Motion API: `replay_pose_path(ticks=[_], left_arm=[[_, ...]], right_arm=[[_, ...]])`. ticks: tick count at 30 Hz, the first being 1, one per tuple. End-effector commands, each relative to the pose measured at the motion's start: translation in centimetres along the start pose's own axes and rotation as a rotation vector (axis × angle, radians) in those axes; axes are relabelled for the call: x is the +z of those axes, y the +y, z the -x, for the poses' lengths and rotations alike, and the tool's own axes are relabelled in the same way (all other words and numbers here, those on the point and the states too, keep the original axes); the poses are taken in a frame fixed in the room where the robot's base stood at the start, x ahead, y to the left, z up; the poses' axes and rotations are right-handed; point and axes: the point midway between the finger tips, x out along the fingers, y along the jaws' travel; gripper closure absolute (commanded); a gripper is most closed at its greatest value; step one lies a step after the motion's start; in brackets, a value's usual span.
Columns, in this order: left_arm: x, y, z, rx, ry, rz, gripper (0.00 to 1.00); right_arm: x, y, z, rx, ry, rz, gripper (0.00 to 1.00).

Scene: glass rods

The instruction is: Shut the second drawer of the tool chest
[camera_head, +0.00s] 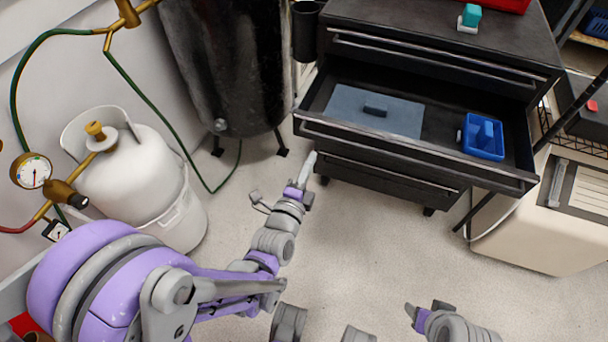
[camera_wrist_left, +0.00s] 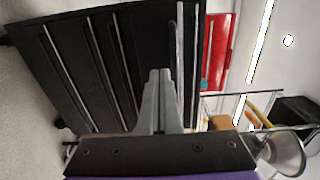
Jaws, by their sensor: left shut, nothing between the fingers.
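The black tool chest (camera_head: 430,24) stands at the upper right in the head view. Its second drawer (camera_head: 415,152) is pulled out, while the drawer above and those below look shut. A grey-blue flat piece (camera_head: 350,106) and a blue tray (camera_head: 483,137) lie in the open drawer. My left gripper (camera_head: 309,160) is shut and empty, just below the left end of that drawer's front; I cannot tell whether it touches. Its closed fingers (camera_wrist_left: 160,76) point at the chest in the left wrist view. My right gripper (camera_head: 426,312) is low in the head view, away from the chest; its jaw state is unclear.
A dark cylindrical tank (camera_head: 228,65) stands left of the chest. A white gas cylinder (camera_head: 138,170) with gauge and hoses is farther left. A beige cabinet (camera_head: 530,225) stands to the right. The floor (camera_head: 370,240) before the chest is clear.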

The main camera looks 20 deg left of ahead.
Motion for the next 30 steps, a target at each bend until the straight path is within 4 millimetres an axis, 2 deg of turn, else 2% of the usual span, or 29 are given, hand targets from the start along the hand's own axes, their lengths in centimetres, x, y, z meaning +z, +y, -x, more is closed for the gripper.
replay_pose_path(ticks=[1, 6, 12, 30], left_arm=[[0.0, 0.1, -1.3, 0.001, -0.001, 0.001, 1.0], [0.0, 0.1, -4.5, 0.001, 0.0, 0.001, 1.0], [0.0, 0.1, -6.8, 0.001, 0.0, 0.0, 1.0], [0.0, 0.1, -7.8, 0.001, 0.0, 0.001, 1.0]], right_arm=[[0.1, 0.0, -0.2, 0.0, -0.001, 0.0, 0.43], [0.1, 0.0, -0.6, 0.0, -0.002, 0.0, 0.43], [0.2, 0.0, -0.9, 0.0, -0.002, 0.0, 0.43], [0.2, 0.0, -1.0, 0.0, -0.002, 0.0, 0.43]])
